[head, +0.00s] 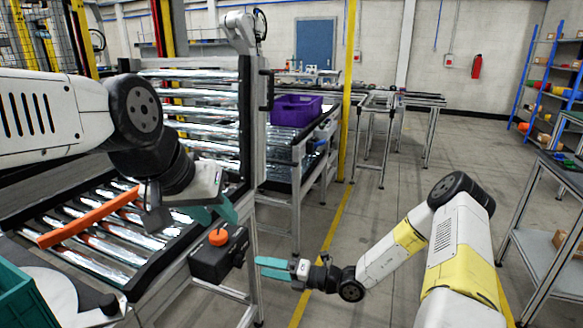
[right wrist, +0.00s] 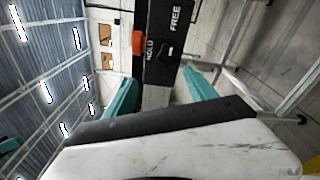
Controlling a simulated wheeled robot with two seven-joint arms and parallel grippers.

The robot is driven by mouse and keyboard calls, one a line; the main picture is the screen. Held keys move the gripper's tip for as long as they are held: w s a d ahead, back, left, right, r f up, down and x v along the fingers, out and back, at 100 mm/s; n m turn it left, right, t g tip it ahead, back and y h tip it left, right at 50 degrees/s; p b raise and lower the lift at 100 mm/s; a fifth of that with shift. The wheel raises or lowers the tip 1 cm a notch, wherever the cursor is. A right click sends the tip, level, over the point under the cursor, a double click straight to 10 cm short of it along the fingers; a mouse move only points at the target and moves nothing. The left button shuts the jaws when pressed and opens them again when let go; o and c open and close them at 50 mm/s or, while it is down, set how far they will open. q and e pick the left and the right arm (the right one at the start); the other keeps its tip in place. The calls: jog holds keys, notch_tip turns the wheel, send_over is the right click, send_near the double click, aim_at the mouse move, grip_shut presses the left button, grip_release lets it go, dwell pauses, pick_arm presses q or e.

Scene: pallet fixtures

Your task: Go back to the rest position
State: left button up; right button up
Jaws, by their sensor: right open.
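My left gripper (head: 208,211) hangs over the right edge of the roller conveyor, above the black control box. Its teal fingertips show partly, and I cannot tell how far apart they are. My right gripper (head: 273,267) is beside the black control box (head: 210,262), to its right, open with nothing in it. In the right wrist view its two teal fingers (right wrist: 160,95) stand apart. The box also shows there (right wrist: 162,70), beyond the fingers, with HOLD and FREE lettering. An orange knob (head: 218,237) sits on top of the box.
An orange bar (head: 90,218) lies across the conveyor rollers (head: 135,245). A teal bin (head: 18,295) is at the lower left. A purple crate (head: 297,110) stands on a bench behind. A metal table (head: 540,262) is at the right. Open floor (head: 390,195) lies in the middle.

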jog(key=s+d+r+n+h, duration=0.5)
jog(key=s+d+r+n, duration=0.1)
jog(key=r+n, duration=0.5)
jog(key=s+d+r+n+t+h, duration=0.1)
jog(key=s+d+r+n+h, duration=0.4)
jog(key=s+d+r+n, duration=0.2)
jog(key=s+d+r+n+h, duration=0.4)
jog(key=s+d+r+n, duration=0.3)
jog(key=r+n, duration=0.7)
jog(key=d+n, duration=0.2)
jog(key=n, duration=0.1)
jog(key=shift+d+r+t+h, duration=0.3)
jog(key=shift+r+h, duration=0.1)
jog(key=shift+s, duration=0.1)
